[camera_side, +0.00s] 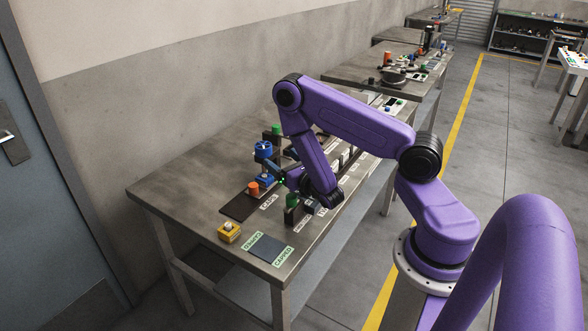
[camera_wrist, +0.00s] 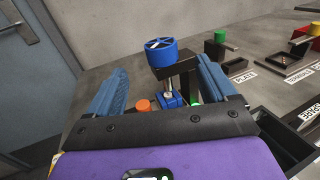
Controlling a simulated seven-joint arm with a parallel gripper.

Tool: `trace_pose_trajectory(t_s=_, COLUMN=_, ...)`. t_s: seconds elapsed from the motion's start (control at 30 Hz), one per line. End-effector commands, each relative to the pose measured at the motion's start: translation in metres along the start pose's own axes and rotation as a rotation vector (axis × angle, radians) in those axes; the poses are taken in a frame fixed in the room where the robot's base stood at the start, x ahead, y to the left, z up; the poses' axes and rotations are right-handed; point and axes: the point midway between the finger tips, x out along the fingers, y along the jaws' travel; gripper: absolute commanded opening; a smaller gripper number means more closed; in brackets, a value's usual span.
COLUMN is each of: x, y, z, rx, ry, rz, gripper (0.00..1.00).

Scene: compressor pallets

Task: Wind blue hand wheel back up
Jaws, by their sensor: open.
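The blue hand wheel (camera_wrist: 161,50) sits on top of a dark upright frame, with a metal shaft below it and a blue block (camera_wrist: 171,100) at the bottom of the shaft. In the side view the wheel (camera_side: 263,149) stands near the middle of the table. My gripper (camera_wrist: 165,85) is open, with its two blue-padded fingers apart on either side of the press in the wrist view. The fingers do not touch the wheel. In the side view my gripper (camera_side: 282,178) is low beside the press and partly hidden by my arm.
An orange cap (camera_side: 253,188) stands on a dark mat in front of the press. A green cylinder (camera_side: 291,201) is close to my wrist. A yellow button box (camera_side: 229,231) and a grey labelled pad (camera_side: 266,248) lie at the table's near end. The table's left part is clear.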

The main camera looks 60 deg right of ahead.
Motion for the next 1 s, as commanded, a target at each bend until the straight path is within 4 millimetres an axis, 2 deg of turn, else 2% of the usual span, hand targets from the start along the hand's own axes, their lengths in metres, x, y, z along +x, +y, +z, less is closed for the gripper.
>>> trace_pose_trajectory(t_s=0.6, x=-0.042, y=0.0, z=-0.001, rx=-0.001, ry=0.001, rz=0.001, gripper=0.84)
trace_pose_trajectory(t_s=1.0, x=-0.049, y=0.0, z=0.0, rx=0.0, ry=-0.001, rz=0.0, gripper=0.84)
